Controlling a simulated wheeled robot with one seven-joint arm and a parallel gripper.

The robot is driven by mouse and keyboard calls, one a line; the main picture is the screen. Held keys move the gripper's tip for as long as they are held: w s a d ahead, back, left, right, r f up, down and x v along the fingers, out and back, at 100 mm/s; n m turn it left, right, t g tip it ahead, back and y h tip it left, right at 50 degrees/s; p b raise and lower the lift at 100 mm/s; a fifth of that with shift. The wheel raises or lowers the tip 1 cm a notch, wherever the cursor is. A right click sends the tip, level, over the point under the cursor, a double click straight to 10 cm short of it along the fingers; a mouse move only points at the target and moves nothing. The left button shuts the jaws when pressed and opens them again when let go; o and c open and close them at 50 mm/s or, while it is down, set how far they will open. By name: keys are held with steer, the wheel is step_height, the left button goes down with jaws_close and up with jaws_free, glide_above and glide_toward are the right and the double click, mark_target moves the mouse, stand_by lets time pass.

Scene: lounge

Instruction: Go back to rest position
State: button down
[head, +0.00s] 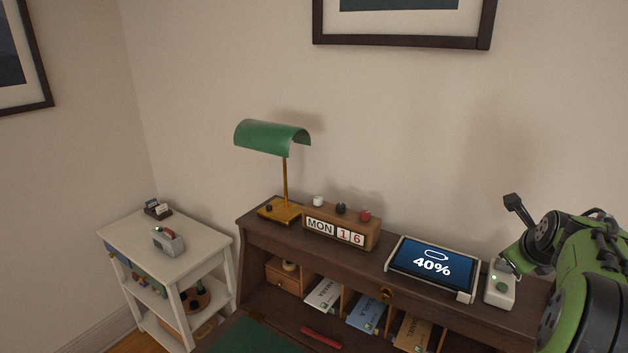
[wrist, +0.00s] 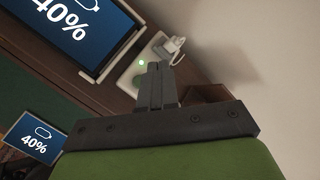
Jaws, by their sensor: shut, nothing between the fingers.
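My green arm reaches in from the right edge of the head view, beside the desk's upper shelf. My gripper (wrist: 158,84) shows in the wrist view with its two dark fingers together and nothing between them. In that view the fingertips overlap a small white box (wrist: 140,66) with a green light; I cannot tell whether they touch it. The white box also stands on the shelf's right end in the head view (head: 500,285). In the head view the fingers are not clearly visible.
A tablet (head: 433,262) showing 40% stands left of the white box. Further left are a calendar block (head: 340,233) and a green lamp (head: 272,137). Envelopes fill the cubbies below. A white side table (head: 205,243) stands at the left. The wall above the desk is clear below the picture frame.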

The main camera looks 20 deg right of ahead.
steer(key=s+a+r+n+y, duration=0.1)
steer(key=a+r+n+y, duration=0.15)
steer(key=a+n, duration=1.85)
steer(key=s+a+f+n+g+y, duration=0.1)
steer(key=s+a+f+n, duration=0.2)
steer(key=s+a+n, duration=0.3)
steer(key=s+a+f+n+y, duration=0.2)
steer(key=s+a+n, duration=0.5)
steer(key=a, duration=0.5)
steer(key=shift+s+a+f+g, duration=0.25)
steer(key=shift+s+f+g, duration=0.25)
steer(key=shift+s, duration=0.75)
stand_by(2.8)
